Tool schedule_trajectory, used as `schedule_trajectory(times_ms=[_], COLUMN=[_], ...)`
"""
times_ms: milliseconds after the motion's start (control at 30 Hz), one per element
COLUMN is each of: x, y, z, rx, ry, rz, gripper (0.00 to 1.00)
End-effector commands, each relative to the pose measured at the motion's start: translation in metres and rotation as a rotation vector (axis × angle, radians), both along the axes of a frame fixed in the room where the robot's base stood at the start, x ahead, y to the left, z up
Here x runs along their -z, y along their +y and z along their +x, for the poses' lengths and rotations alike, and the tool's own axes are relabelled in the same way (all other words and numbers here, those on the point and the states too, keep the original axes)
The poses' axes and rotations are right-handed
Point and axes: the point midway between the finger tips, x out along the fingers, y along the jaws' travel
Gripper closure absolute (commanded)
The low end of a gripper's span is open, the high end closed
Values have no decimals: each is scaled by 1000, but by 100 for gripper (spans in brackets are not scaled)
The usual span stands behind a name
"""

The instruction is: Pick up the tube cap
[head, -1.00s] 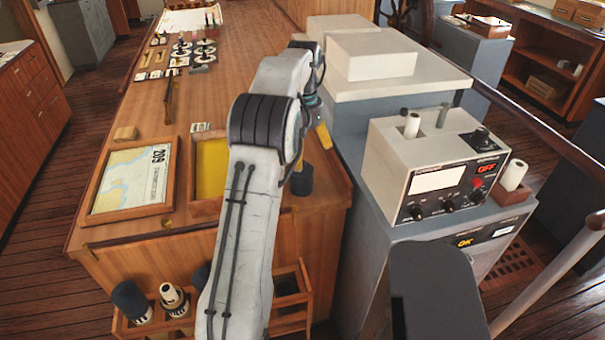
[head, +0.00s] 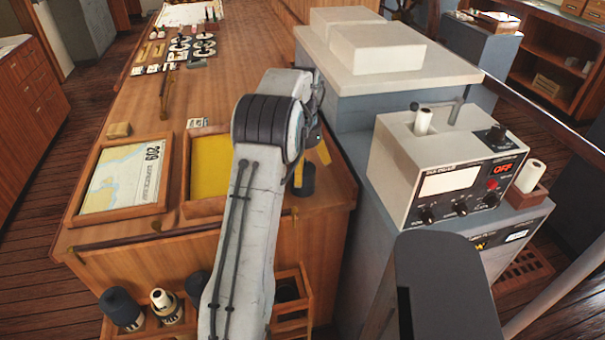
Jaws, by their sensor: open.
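A dark, short cylinder that looks like the tube cap (head: 304,182) stands on the wooden chart table, near its front right corner. My gripper (head: 312,160) is just above and behind the cap in the head view, with yellow fingers pointing down. My own arm hides much of the gripper. One finger shows clearly to the right of the cap's top; the other is mostly hidden. The gripper is open with nothing seen between its fingers. I cannot tell whether a finger touches the cap.
A framed chart (head: 126,180) and a yellow-bottomed tray (head: 210,168) lie left of my arm. A grey instrument box (head: 445,170) stands to the right on a cabinet. A wooden rack (head: 290,300) with dark-capped tubes (head: 120,306) hangs at the table's front. White boxes (head: 375,50) sit behind.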

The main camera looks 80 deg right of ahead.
Motion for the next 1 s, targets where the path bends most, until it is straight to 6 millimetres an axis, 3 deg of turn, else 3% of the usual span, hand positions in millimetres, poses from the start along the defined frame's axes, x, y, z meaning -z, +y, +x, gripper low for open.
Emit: schedule_trajectory(times_ms=[133,433,1000], x=[10,12,12], y=[1,0,0], z=[0,0,0], rx=[0,1,0], ry=[0,1,1], rz=[1,-1,-1], gripper=[3,3,54])
